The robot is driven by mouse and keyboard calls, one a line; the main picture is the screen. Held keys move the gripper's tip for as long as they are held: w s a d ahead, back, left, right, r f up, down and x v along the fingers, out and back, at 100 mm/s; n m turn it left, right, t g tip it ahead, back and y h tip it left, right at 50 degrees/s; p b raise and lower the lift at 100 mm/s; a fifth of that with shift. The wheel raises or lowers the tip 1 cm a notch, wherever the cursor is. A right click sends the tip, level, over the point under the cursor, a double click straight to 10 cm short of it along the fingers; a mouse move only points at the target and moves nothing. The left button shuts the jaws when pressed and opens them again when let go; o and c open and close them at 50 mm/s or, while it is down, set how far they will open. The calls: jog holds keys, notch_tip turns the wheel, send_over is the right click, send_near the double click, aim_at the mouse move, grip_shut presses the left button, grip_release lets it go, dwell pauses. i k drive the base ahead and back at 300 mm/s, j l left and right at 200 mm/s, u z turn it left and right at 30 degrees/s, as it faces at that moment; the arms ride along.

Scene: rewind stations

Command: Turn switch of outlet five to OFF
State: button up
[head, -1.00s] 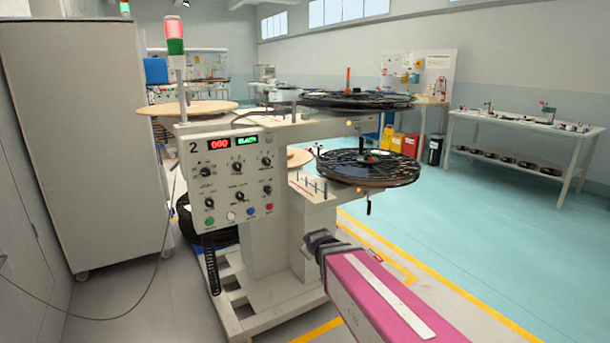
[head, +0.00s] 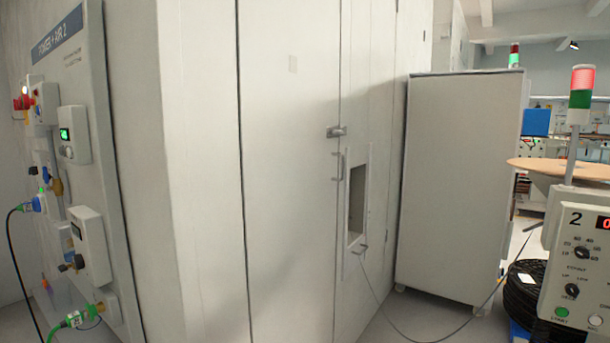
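A panel headed "POWER + AIR 2" (head: 80,110) stands at the left edge of the head view, seen at a steep angle. It carries several boxes, connectors and valves. A blue plug with a black cable (head: 39,203) sits at its left side, and a green connector (head: 75,320) is low on it. A box with a green display (head: 74,134) is mounted near its upper right. I cannot read any outlet number, and I cannot make out switch five or its position. My gripper is not in view.
A tall pale cabinet (head: 205,170) with a small opening fills the middle. A grey cabinet (head: 455,190) stands to its right. Machine 2's control panel (head: 585,260) is at the right edge. A cable (head: 430,342) lies across the floor.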

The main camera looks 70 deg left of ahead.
aim_at(33, 170)
jog(key=j+u, duration=1.3)
jog(key=k+j+u, duration=0.15)
jog(key=j+u, duration=0.3)
jog(key=k+j+u, duration=0.1)
jog(key=j+u, duration=0.15)
jog(key=u, duration=0.2)
jog(key=j+u, duration=0.9)
jog(key=i+j+u, duration=0.15)
jog(key=u, duration=0.3)
jog(key=j, duration=0.1)
